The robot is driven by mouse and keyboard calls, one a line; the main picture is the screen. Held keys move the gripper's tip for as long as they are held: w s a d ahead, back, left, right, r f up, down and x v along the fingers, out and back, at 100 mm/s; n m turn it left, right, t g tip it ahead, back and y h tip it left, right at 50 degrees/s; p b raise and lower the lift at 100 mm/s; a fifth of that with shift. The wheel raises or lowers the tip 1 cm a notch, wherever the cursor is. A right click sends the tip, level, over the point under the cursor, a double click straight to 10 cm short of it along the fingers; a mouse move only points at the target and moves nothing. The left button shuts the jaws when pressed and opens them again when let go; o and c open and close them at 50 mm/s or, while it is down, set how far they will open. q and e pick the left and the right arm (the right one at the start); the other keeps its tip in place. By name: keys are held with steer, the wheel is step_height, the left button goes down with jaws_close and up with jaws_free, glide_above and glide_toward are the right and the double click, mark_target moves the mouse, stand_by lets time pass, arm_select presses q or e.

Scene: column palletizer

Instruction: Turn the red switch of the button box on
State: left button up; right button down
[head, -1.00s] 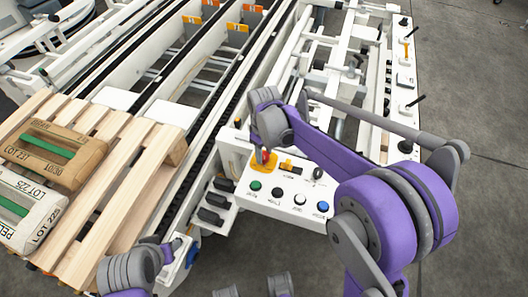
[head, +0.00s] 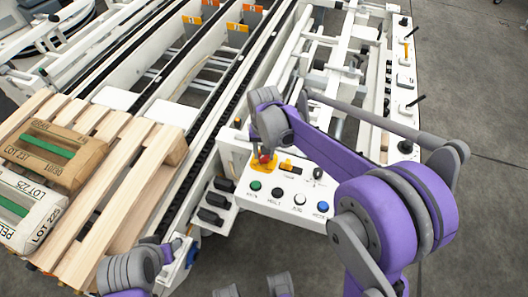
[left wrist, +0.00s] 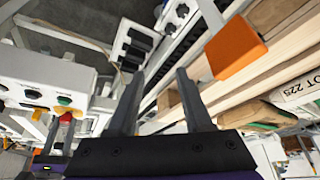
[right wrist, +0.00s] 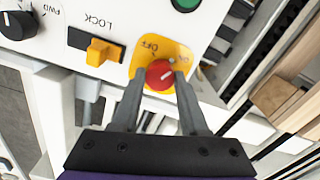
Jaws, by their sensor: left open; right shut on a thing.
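The button box (head: 285,205) is a white panel on the front of the palletizer. Its red switch (right wrist: 160,74) is a round knob on a yellow plate marked OFF and, partly hidden by a finger, ON. The knob has a pale mark; I cannot tell exactly which label it points to. My right gripper (right wrist: 159,76) is shut on the red switch, one finger on each side. In the head view the red switch (head: 266,158) shows under the purple right wrist. My left gripper (left wrist: 157,76) is open and empty, away to the left of the box.
An orange LOCK slider (right wrist: 100,52) and a black knob (right wrist: 18,25) sit beside the switch. Green, black, white and blue buttons line the box's front edge. A wooden pallet (head: 110,160) with sacks stands at the left. Grey floor (head: 470,210) is clear at the right.

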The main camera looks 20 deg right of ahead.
steer(key=shift+m, duration=1.5)
steer(key=shift+c, duration=2.1)
jaws_free()
step_height(320, 180, up, 11)
steer(key=p, duration=0.1)
